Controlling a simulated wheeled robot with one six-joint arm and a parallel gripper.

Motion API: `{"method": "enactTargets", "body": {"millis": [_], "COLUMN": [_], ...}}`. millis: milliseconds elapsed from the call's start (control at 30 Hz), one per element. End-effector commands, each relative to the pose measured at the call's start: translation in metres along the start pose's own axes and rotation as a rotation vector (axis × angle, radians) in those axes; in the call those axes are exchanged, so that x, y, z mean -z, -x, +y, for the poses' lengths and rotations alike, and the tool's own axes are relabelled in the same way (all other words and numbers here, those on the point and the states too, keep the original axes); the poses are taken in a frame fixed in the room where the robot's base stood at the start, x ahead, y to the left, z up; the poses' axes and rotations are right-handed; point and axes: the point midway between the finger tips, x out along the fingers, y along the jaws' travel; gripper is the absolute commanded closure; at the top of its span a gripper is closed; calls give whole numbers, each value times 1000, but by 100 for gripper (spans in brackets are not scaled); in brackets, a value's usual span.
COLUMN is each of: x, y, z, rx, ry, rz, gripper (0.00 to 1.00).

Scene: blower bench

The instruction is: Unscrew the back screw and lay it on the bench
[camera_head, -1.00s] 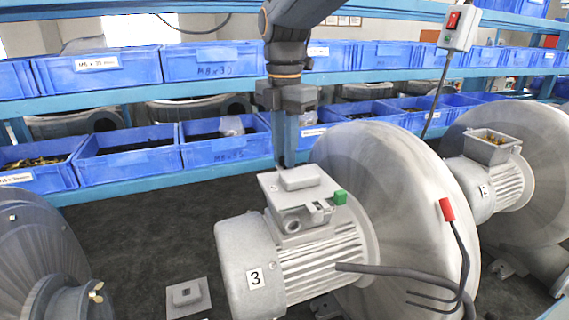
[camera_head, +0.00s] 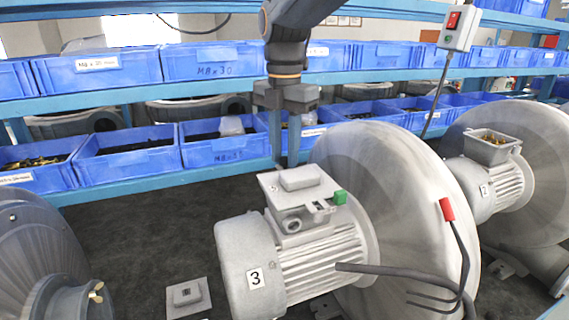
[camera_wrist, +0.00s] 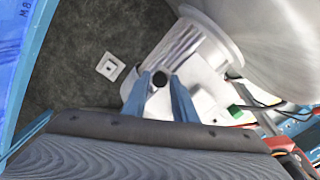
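The grey motor marked 3 (camera_head: 300,255) lies on the bench with a terminal box (camera_head: 290,222) on top, under a pale lid (camera_head: 302,178). My gripper (camera_head: 285,163) points straight down at the lid's back edge. In the wrist view its two fingers (camera_wrist: 160,84) stand apart, one on each side of a dark round shape. This may be the back screw (camera_wrist: 160,78); I see no clear contact with it. In the head view the screw is hidden at the fingertips. A green connector (camera_head: 340,198) sits at the box's right.
The dark bench top (camera_head: 130,240) is clear left of the motor, apart from a small square plate (camera_head: 188,297). The large blower disc (camera_head: 400,190) stands close on the right. A cable with a red end (camera_head: 447,210) hangs in front. Blue bins (camera_head: 128,158) line the back.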

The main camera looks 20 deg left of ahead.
Motion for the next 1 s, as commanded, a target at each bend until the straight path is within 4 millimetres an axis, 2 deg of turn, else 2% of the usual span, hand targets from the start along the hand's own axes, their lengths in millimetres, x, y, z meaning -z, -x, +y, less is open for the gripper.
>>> {"method": "enactTargets", "body": {"millis": [1000], "x": [0], "y": [0], "z": [0], "rx": [0], "ry": [-1295], "rz": [0], "gripper": [75]}}
